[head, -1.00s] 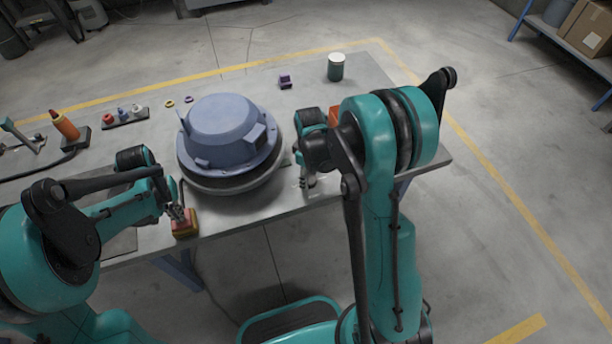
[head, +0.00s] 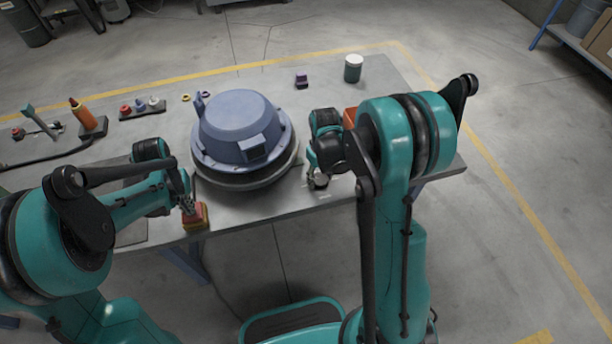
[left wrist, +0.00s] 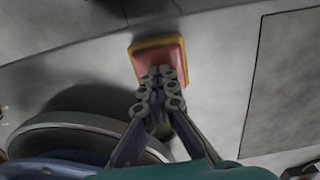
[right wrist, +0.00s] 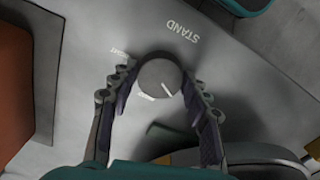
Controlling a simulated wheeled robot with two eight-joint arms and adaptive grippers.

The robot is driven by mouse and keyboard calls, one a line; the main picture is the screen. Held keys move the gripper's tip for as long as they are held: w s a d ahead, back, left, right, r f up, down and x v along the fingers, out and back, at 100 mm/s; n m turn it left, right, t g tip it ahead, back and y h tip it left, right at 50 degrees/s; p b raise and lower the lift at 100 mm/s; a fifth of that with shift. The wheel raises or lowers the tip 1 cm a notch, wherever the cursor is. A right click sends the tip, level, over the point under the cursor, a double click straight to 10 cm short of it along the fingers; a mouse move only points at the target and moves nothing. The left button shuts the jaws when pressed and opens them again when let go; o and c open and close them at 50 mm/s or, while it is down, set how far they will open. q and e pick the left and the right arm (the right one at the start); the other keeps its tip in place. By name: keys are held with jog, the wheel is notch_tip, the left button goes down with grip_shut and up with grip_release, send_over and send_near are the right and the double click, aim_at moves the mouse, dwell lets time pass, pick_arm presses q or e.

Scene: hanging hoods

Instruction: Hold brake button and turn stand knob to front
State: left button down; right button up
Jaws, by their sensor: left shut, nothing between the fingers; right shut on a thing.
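The brake button (head: 194,216) is a red block on a yellow base near the table's front edge. My left gripper (head: 188,205) is shut and empty, its fingertips over the red top, which also shows in the left wrist view (left wrist: 148,62). Whether the button is pressed in I cannot tell. The stand knob (right wrist: 160,76) is a round grey dial with a white line toward the lower right of the right wrist view. My right gripper (right wrist: 162,82) is shut on it, one finger on each side. A STAND label (right wrist: 183,32) and two smaller labels lie around it.
A blue hood (head: 240,125) sits on a round stand (head: 245,180) between my grippers. An orange-handled tool (head: 80,113) and small coloured parts lie at the left.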

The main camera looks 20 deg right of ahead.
aim_at(321, 179)
jog(key=m, duration=1.1)
jog(key=shift+m, duration=0.4)
dwell(0.3)
jog(key=o, duration=1.2)
jog(key=shift+c, duration=0.2)
notch_tip(321, 179, up, 12)
